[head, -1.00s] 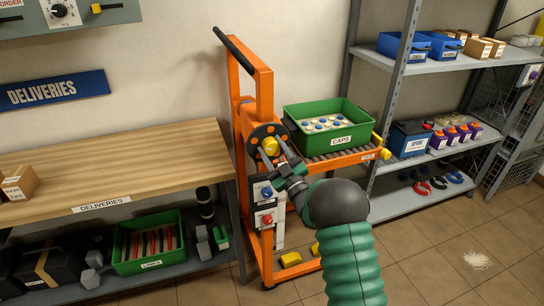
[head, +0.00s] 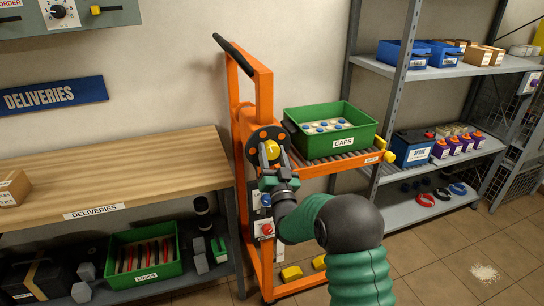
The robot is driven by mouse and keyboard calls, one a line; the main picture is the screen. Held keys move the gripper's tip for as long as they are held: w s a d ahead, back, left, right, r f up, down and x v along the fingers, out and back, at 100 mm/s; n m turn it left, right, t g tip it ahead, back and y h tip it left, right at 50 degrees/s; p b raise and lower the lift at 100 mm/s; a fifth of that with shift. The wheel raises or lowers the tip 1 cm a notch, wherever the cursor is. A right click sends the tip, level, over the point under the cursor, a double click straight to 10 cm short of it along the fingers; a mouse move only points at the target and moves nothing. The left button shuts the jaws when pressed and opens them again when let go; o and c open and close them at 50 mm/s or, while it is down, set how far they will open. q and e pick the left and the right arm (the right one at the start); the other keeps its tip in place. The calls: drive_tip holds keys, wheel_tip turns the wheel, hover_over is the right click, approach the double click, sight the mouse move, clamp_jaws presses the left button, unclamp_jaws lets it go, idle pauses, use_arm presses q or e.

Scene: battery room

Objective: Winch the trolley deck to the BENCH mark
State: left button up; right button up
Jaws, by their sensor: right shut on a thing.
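The orange trolley (head: 235,110) stands between the wooden bench and the grey shelf rack. Its roller deck (head: 346,164) sticks out to the right, near the bench top's height, and carries a green CAPS crate (head: 368,132). On the upright is a dark round winch wheel (head: 257,134) with a yellow knob (head: 271,150). My right gripper (head: 271,160) is at the wheel, shut on the yellow knob, and its fingers partly cover the wheel's lower part. A BENCH mark cannot be made out. My left gripper is out of view.
A wooden DELIVERIES bench (head: 110,175) stands at the left, with a green LINKS crate (head: 178,268) on its lower shelf. Below the wheel are a blue button (head: 266,199) and a red button (head: 267,229). The shelf rack (head: 440,70) is close right of the deck.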

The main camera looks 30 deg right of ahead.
drive_tip(key=shift+f+m, duration=0.4)
drive_tip(key=shift+m, duration=0.2)
drive_tip(key=o, duration=1.4)
drive_tip(key=shift+w, duration=0.1)
drive_tip(key=shift+c, duration=0.2)
drive_tip(key=shift+r+g+h, duration=0.15)
drive_tip(key=shift+g+h, duration=0.15)
drive_tip(key=shift+r, duration=0.1)
drive_tip(key=shift+b+v, duration=0.6)
drive_tip(key=shift+v, duration=7.9)
drive_tip(key=shift+d, duration=0.15)
